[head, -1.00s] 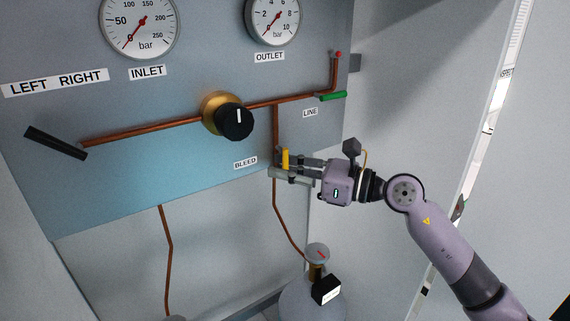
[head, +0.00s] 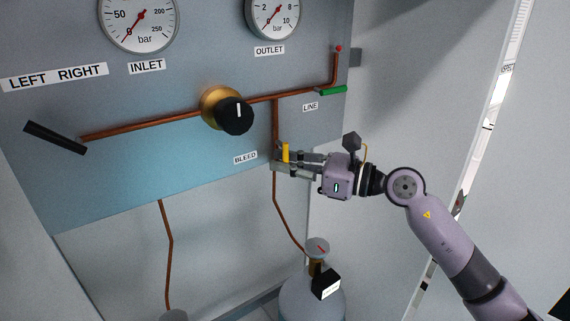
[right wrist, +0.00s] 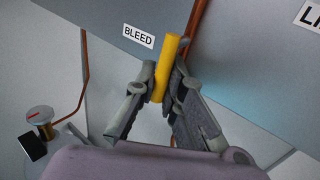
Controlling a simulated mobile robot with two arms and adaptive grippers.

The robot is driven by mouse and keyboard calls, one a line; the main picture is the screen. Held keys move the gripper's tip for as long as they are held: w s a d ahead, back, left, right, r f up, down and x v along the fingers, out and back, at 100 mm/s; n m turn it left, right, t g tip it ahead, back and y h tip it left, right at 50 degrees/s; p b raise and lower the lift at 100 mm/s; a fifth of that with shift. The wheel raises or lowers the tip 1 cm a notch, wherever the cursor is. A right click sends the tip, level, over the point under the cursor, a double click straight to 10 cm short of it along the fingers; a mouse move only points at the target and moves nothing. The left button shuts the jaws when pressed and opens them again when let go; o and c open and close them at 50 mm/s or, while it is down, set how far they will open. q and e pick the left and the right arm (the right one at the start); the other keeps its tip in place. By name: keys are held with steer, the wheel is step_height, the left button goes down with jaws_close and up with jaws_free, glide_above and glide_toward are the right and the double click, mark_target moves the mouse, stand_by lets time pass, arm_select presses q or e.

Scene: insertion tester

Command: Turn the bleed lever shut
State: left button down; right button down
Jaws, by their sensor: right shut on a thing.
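The bleed lever (head: 285,152) is a yellow handle on the copper pipe at the lower right of the panel, beside the BLEED label. In the head view it stands about upright. In the right wrist view the yellow lever (right wrist: 168,62) sits between the fingertips, slightly tilted. My right gripper (head: 284,161) comes in from the right and is shut on the lever, with one finger on each side of it. It also shows in the right wrist view (right wrist: 160,82). The lever's pivot is hidden behind the fingers. My left gripper is not in view.
A black-and-brass regulator knob (head: 234,116) sits up and left on the panel. A green line lever (head: 333,91) is above right, and a black lever (head: 55,138) at far left. A gas cylinder (head: 311,300) stands below. Open space lies right of the panel.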

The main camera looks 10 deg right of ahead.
steer(key=shift+w+d+r+n+h+b, duration=0.25)
steer(key=shift+d+r+n+h+b, duration=0.5)
steer(key=shift+n+h, duration=1.05)
steer(key=shift+w+d+r+n+h+b, duration=0.2)
steer(key=shift+d+r+n+h+b, duration=0.25)
steer(key=shift+n+h+b, duration=0.9)
steer(key=shift+w+d+r+n+h+b, duration=0.25)
steer(key=shift+d+r+n+h+b, duration=0.3)
steer(key=shift+n+h, duration=1.65)
steer(key=shift+r+n, duration=0.15)
steer(key=shift+n, duration=0.1)
steer(key=c, duration=1.9)
jaws_free()
steer(key=shift+c, duration=0.2)
